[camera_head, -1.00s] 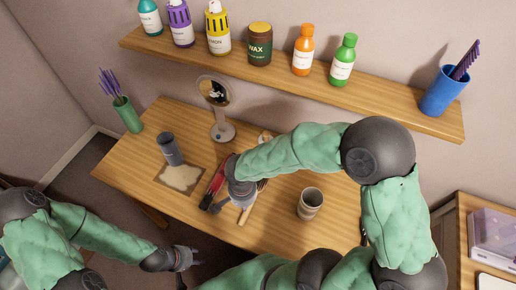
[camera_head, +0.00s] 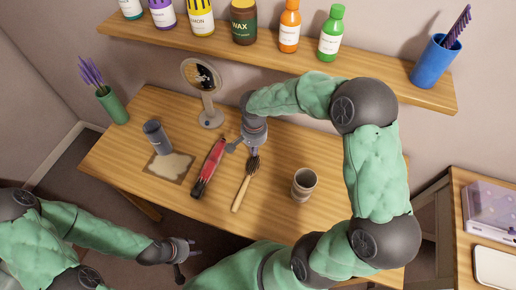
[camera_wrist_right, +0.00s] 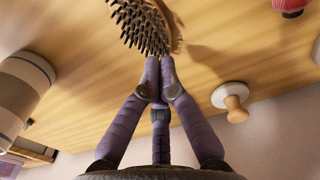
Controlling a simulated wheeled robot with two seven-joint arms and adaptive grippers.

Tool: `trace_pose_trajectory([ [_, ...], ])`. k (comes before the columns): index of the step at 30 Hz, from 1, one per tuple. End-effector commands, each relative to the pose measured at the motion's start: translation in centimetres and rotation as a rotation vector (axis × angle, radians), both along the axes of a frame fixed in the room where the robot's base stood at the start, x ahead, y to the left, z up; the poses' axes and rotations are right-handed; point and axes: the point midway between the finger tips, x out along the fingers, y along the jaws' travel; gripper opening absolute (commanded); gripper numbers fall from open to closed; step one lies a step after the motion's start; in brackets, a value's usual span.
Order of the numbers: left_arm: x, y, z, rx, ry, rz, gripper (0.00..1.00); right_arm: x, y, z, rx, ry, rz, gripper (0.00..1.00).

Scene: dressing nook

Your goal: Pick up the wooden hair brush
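The wooden hair brush (camera_head: 242,190) lies on the desk, handle toward the front edge and dark bristled head toward the back. In the right wrist view its head (camera_wrist_right: 138,22) fills the top, bristles facing the camera; the handle is out of view there. My right gripper (camera_head: 254,150) is at the far end of the brush head. Its fingers (camera_wrist_right: 160,62) are together, tips at the head's edge; I see nothing between them and cannot tell whether they touch it. My left gripper (camera_head: 186,256) is off the desk's front edge, fingers apart and empty.
A red-and-black tool (camera_head: 208,168) lies left of the brush, and a cup (camera_head: 304,184) stands to its right. A mirror (camera_head: 203,90), a grey canister (camera_head: 157,137) and a mat (camera_head: 157,170) are further left. A wooden knob-shaped object (camera_wrist_right: 232,98) shows in the wrist view. A shelf (camera_head: 385,88) hangs above.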

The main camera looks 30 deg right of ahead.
Motion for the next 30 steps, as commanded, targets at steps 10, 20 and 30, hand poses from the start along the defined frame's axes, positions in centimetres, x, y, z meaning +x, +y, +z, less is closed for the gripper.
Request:
trace_pose_trajectory([
  [10, 0.0, 0.0, -2.1, 0.000, 0.000, 0.000, 0.40, 3.1, -3.7, -2.1, 0.001, 0.005, 0.001, 0.00],
  [20, 0.0, 0.0, -3.7, 0.000, 0.000, 0.000, 0.40, 2.9, -3.3, -5.2, 0.000, -0.003, 0.000, 0.00],
  [30, 0.0, 0.0, -3.8, 0.000, 0.000, 0.000, 0.40, 2.5, -2.9, -5.0, 0.000, -0.001, 0.000, 0.00],
])
